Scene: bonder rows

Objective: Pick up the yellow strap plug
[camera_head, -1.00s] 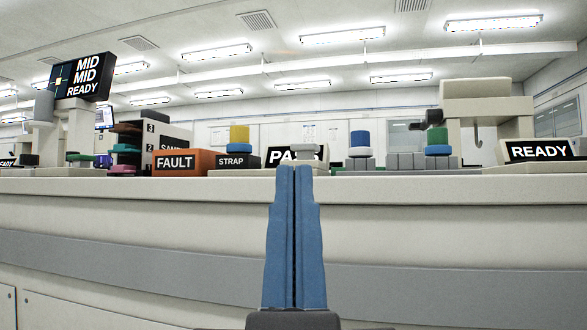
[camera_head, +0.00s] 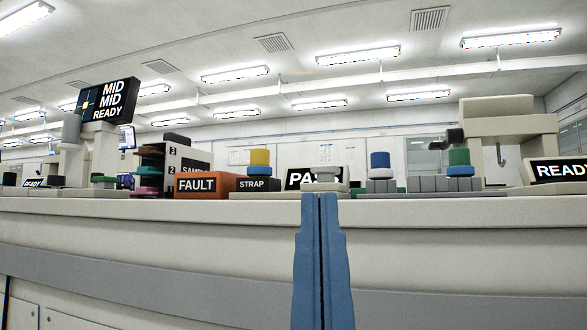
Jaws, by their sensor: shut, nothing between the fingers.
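The bench edge (camera_head: 200,207) runs across the view. An orange FAULT box (camera_head: 203,185) stands left of the STRAP block. A hooked machine (camera_head: 508,125) is farther right.

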